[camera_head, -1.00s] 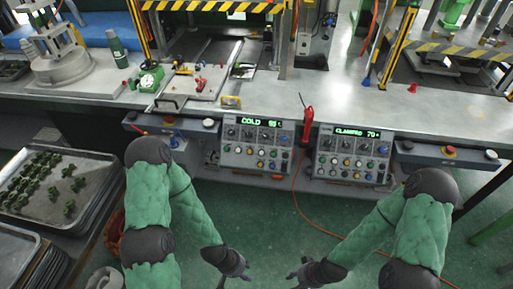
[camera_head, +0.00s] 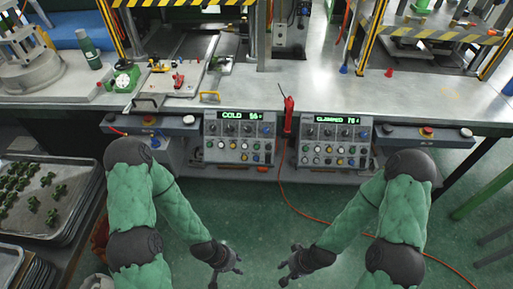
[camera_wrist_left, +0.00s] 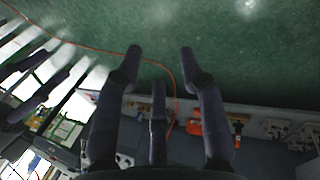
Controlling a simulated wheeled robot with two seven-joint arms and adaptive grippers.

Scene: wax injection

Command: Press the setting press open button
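Two control panels stand at the bench front in the head view. The left panel (camera_head: 240,146) has a green display starting with "COLD", and the right panel (camera_head: 334,146) has one reading "CLAMPED". Both carry knobs and rows of coloured buttons; the button labels are too small to read, so I cannot tell which one is the open button. My left gripper (camera_head: 227,266) hangs below and in front of the left panel, touching nothing; its fingers are spread in the left wrist view (camera_wrist_left: 160,68). My right gripper (camera_head: 287,264) is below the right panel, fingers apart and empty.
Grey boxes with red and dark buttons flank the panels, left (camera_head: 152,122) and right (camera_head: 427,133). A red tool (camera_head: 288,117) hangs between the panels, and an orange cable (camera_head: 290,203) runs over the floor. Trays (camera_head: 80,190) stand at left. The space before the panels is clear.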

